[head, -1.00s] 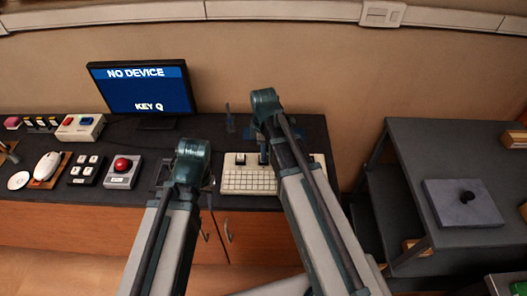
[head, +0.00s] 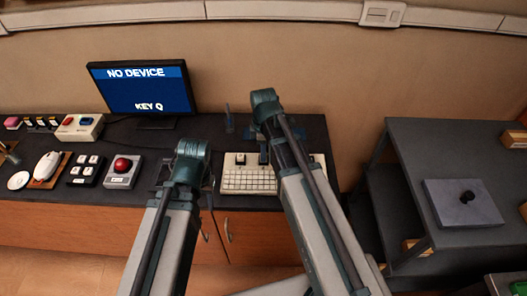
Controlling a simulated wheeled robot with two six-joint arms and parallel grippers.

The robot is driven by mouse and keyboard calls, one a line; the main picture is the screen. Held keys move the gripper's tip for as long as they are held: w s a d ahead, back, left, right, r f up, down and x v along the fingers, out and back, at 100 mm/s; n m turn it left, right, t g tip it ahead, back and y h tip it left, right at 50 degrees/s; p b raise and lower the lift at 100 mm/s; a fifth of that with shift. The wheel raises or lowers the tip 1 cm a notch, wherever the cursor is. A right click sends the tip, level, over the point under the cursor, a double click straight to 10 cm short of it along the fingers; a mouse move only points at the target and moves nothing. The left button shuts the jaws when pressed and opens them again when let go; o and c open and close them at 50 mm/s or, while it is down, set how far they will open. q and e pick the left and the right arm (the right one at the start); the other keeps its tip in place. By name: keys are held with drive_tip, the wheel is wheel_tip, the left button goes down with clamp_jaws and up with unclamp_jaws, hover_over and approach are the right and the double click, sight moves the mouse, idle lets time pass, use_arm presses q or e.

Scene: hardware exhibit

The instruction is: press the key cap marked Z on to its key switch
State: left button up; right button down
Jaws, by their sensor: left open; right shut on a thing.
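A pale keyboard (head: 247,181) lies on the dark bench, with rows of small keys. The key cap marked Z and its switch cannot be made out at this size. My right gripper (head: 264,157) is over the back of the keyboard, partly hidden behind its own arm. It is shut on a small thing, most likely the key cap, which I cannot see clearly. My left gripper (head: 207,183) is open, just left of the keyboard, and is mostly hidden by its arm.
A monitor (head: 142,89) reads "NO DEVICE" and "KEY Q". Left of my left arm are a red button box (head: 122,170), a black key pad (head: 86,170) and a white mouse (head: 47,166). A dark side table (head: 430,150) bears a grey block (head: 463,205) with a black knob.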

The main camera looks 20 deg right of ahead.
drive_tip(key=shift+f+b, duration=0.35)
idle(0.3)
drive_tip(key=c, duration=0.6)
unclamp_jaws()
drive_tip(key=o, duration=0.5)
drive_tip(key=shift+r, duration=0.1)
drive_tip(key=shift+r+p, duration=3.5)
drive_tip(key=shift+p, duration=0.1)
